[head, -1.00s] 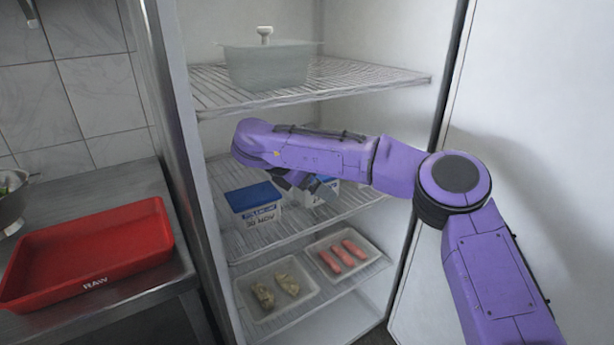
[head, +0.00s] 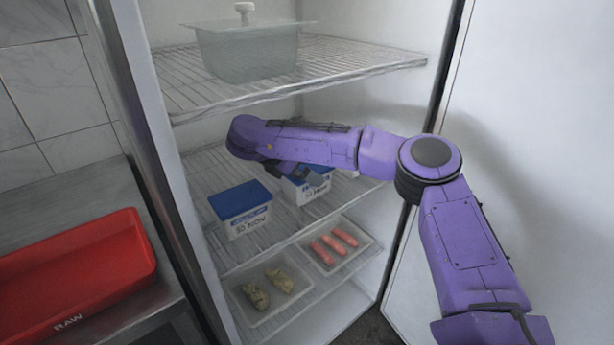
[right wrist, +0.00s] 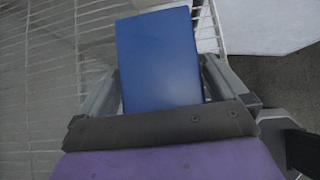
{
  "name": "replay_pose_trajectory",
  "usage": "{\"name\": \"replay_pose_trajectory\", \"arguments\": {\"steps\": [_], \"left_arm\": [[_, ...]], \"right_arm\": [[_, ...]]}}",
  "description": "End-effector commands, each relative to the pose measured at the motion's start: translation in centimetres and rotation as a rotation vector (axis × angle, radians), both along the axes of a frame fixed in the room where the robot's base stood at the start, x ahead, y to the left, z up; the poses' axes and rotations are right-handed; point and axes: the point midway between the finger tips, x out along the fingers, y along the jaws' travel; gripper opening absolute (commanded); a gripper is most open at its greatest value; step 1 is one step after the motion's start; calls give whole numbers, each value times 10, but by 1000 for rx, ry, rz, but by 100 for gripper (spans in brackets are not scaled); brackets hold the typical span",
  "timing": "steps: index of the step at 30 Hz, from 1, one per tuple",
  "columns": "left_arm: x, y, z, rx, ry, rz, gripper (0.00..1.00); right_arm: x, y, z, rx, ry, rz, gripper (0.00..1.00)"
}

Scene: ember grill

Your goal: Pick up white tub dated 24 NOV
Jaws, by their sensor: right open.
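Two white tubs with blue lids stand on the middle fridge shelf. The left tub (head: 243,222) shows a date label that seems to end in NOV; its number is hard to read. The right tub (head: 304,194) is partly hidden by my right arm and its date is too small to read. My right gripper (head: 308,177) is open over the right tub. In the right wrist view a blue lid (right wrist: 158,62) lies between the two spread fingers (right wrist: 160,88); I cannot tell whether they touch the tub. My left gripper is not in view.
A clear lidded container (head: 245,52) stands on the upper shelf (head: 350,62), above my arm. Trays with pink sausages (head: 333,243) and pale pieces (head: 268,290) sit below. A red RAW tray (head: 75,275) lies on the counter left. The fridge's side wall stands close left.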

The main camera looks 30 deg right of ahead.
Motion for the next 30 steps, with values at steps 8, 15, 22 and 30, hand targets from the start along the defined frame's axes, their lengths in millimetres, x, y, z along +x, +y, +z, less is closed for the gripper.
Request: {"name": "replay_pose_trajectory", "arguments": {"steps": [8,15,22,30], "left_arm": [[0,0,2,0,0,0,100],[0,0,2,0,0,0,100],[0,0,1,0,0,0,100],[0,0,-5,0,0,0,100]], "right_arm": [[1,-9,-10,0,0,3,100],[1,-8,-9,0,-3,3,41],[1,-8,-8,0,-2,2,41],[2,-8,15,-3,-7,2,41]]}}
